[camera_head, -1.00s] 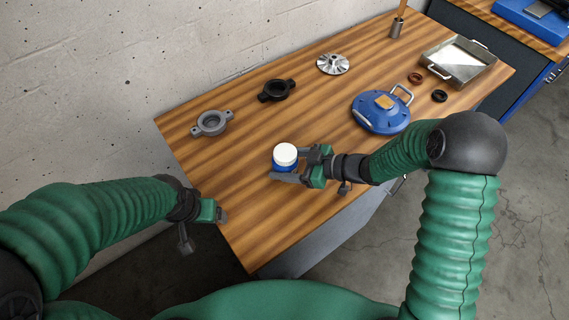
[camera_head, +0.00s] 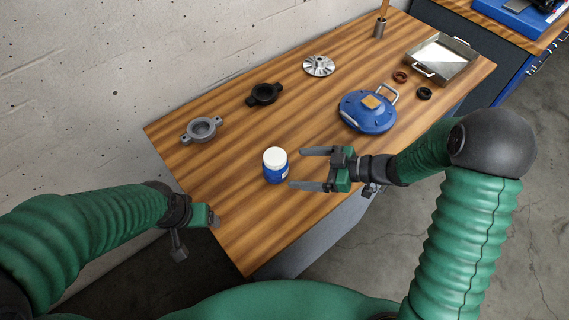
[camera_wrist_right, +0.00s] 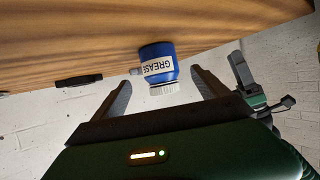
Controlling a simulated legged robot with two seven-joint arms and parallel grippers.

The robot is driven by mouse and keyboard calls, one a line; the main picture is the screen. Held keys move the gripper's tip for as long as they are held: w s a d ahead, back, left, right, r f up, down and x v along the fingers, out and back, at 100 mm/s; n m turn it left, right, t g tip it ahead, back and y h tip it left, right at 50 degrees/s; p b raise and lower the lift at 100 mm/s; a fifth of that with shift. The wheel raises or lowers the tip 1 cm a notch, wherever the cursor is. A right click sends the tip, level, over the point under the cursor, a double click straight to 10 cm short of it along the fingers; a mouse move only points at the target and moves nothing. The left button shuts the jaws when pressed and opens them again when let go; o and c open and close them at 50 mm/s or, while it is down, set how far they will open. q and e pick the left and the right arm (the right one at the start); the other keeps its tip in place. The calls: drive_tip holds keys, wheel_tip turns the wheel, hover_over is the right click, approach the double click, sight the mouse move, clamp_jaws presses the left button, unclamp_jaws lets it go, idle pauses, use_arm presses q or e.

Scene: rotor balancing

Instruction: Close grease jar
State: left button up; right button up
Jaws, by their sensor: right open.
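The grease jar (camera_head: 275,166) is blue with a white lid (camera_head: 274,155) on top and stands upright on the wooden table. The right wrist view shows the jar (camera_wrist_right: 158,62) with its "GREASE" label and the white lid (camera_wrist_right: 163,88) on its mouth. My right gripper (camera_head: 304,168) is open and empty, just to the right of the jar and apart from it. My left gripper (camera_head: 197,232) hangs off the table's left edge, away from the jar; its jaw opening is unclear.
A grey flanged ring (camera_head: 201,129), a black flanged ring (camera_head: 264,94) and a silver impeller (camera_head: 319,66) lie along the back. A blue cover (camera_head: 367,112), two small rings (camera_head: 424,93) and a metal tray (camera_head: 441,59) are to the right. Table (camera_head: 225,180) left of the jar is clear.

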drive_tip(key=shift+v, duration=1.55)
drive_tip(key=w+d+m+t+h, duration=0.1)
drive_tip(key=w, duration=0.1)
drive_tip(key=w+d+m+t+h, duration=0.1)
drive_tip(key=w+h, duration=0.1)
drive_tip(key=w+d+m+t+h, duration=0.1)
drive_tip(key=w, duration=0.1)
drive_tip(key=shift+d+r+t+h, duration=0.15)
drive_tip(key=shift+d+t+h, duration=0.15)
drive_tip(key=shift+t+h, duration=0.1)
drive_tip(key=d+m+h, duration=0.2)
drive_tip(key=d+h, duration=0.1)
drive_tip(key=shift+w+d+t, duration=0.1)
drive_tip(key=shift+w+t, duration=0.3)
drive_tip(key=s+d+m+h, duration=0.1)
drive_tip(key=d+m+h, duration=0.1)
drive_tip(key=d, duration=0.1)
drive_tip(key=shift+s+m+h, duration=0.4)
drive_tip(key=s+f+m+g+h, duration=0.2)
drive_tip(key=s+m+g, duration=0.4)
drive_tip(key=s, duration=1.1)
drive_tip(key=shift+s+a+f+g, duration=0.15)
drive_tip(key=shift+a+f+g, duration=0.15)
drive_tip(key=shift+a, duration=0.05)
